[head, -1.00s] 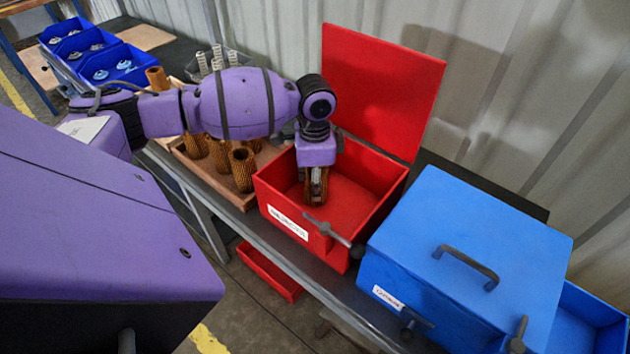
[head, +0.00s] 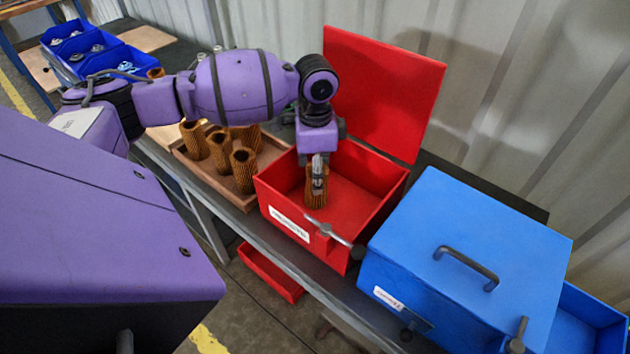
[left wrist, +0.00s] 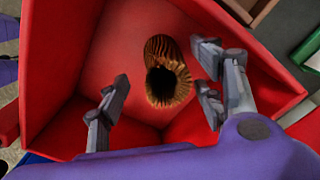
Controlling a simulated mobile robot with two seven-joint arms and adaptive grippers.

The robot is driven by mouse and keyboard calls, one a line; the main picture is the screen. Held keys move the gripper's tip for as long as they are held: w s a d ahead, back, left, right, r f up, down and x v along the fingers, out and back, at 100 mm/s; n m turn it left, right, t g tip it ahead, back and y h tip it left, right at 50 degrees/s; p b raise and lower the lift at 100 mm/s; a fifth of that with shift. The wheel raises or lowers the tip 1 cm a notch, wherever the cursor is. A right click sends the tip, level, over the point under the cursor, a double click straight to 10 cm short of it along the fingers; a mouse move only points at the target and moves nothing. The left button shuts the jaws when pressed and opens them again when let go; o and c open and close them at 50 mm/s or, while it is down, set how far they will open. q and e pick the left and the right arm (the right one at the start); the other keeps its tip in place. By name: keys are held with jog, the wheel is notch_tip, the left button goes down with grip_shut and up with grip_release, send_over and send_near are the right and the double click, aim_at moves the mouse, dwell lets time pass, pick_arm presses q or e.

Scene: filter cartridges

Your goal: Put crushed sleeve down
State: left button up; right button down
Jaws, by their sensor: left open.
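The crushed sleeve, a brown pleated cartridge (head: 317,196), stands on the floor of the open red box (head: 362,191), near its front left corner. Its open top looks squashed to an oval in the left wrist view (left wrist: 181,92). My left gripper (head: 319,168) is above the sleeve, pointing down into the box. Its fingers are spread on either side of the sleeve in the left wrist view (left wrist: 162,78), with a gap on both sides. My right gripper is not in view.
A wooden tray (head: 262,158) with several brown sleeves stands left of the red box. The red lid (head: 385,95) stands open behind it. A closed blue box (head: 470,235) is to the right. Blue bins (head: 125,62) are at the far left.

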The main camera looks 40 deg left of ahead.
pick_arm(q)
notch_tip(320, 180, up, 8)
jog(key=shift+f, duration=0.15)
dwell(0.5)
